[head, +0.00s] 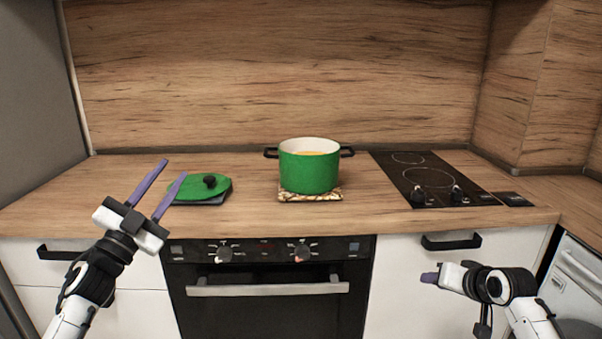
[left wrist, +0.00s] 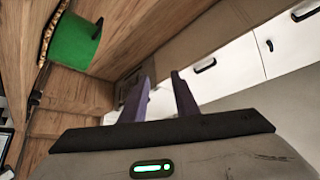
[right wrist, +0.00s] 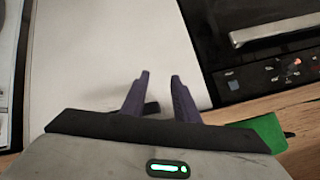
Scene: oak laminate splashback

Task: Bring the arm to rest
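My left gripper (head: 173,169) is raised in front of the counter's left part, its two purple fingers apart with nothing between them. The left wrist view shows the same empty gap between the fingers (left wrist: 160,77). My right gripper (head: 430,277) is low in front of the white cabinet front at the right, pointing left. In the right wrist view its fingers (right wrist: 160,76) stand apart and empty. A green pot (head: 309,172) with orange contents stands upright on a patterned trivet (head: 310,197). It also shows in the left wrist view (left wrist: 74,38). Neither gripper touches it.
A green lid (head: 193,190) with a black knob lies on a dark flat object (head: 215,198) at the left of the counter. A black cooktop (head: 430,174) is at the right. The oven (head: 265,310) and drawer handles (head: 451,242) face me. Bare wood (head: 100,185) lies at the left.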

